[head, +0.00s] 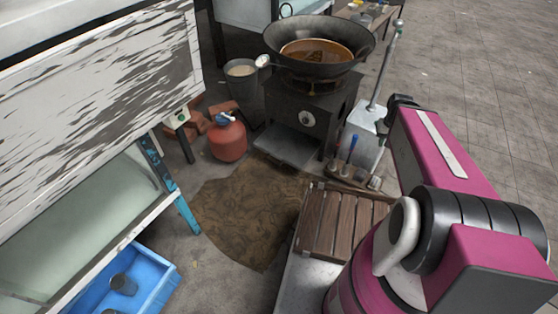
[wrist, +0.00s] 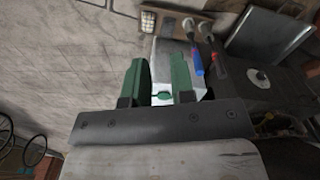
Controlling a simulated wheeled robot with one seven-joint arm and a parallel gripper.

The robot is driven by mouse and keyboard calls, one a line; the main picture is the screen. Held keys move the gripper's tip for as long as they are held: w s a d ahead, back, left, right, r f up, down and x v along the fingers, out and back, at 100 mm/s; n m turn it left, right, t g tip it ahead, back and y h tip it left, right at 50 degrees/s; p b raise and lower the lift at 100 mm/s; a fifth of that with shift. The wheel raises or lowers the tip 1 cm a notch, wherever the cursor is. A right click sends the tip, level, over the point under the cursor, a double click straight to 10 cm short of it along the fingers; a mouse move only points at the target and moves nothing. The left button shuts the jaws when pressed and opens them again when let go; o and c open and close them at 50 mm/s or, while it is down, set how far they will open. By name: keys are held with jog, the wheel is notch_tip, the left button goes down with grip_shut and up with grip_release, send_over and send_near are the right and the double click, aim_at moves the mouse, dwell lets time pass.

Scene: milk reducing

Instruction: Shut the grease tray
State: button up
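The grease tray (head: 287,149) is a flat grey tray low at the front of the black stove (head: 305,112). It sticks out over the floor, below a round knob. In the wrist view, a flat dark panel (wrist: 280,42) at upper right looks like this tray, beside the stove's knob (wrist: 258,76). My gripper (wrist: 159,75) shows two green fingers with a gap between them and nothing held. It is apart from the tray, which lies to its right in the wrist view. In the head view my gripper's fingers cannot be made out.
A wok (head: 318,46) of brown liquid sits on the stove. A red gas cylinder (head: 228,138) and a bucket (head: 242,84) stand left of it. Tools in a rack (head: 350,178) and a pale metal box (head: 366,135) stand right. A slatted wooden top (head: 335,222) lies in front. A brown mat (head: 243,215) covers some floor.

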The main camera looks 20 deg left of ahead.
jog(key=w+a+f+n+h, duration=0.1)
jog(key=w+a+f+n, duration=0.1)
jog(key=a+f, duration=0.1)
jog(key=w+a+f+n+h, duration=0.1)
jog(key=w+a+f+n, duration=0.2)
jog(key=w+a+f+n+t+h, duration=0.1)
jog(key=w+a+f+n, duration=0.1)
jog(key=w+a+f, duration=0.1)
jog(key=shift+w+f+h, duration=0.2)
jog(key=shift+f+h, duration=0.1)
grip_shut()
jog(key=n+t, duration=1)
jog(key=n, duration=1.5)
send_near(275, 156)
jog(key=x, duration=0.6)
jog(key=shift+w+d, duration=0.3)
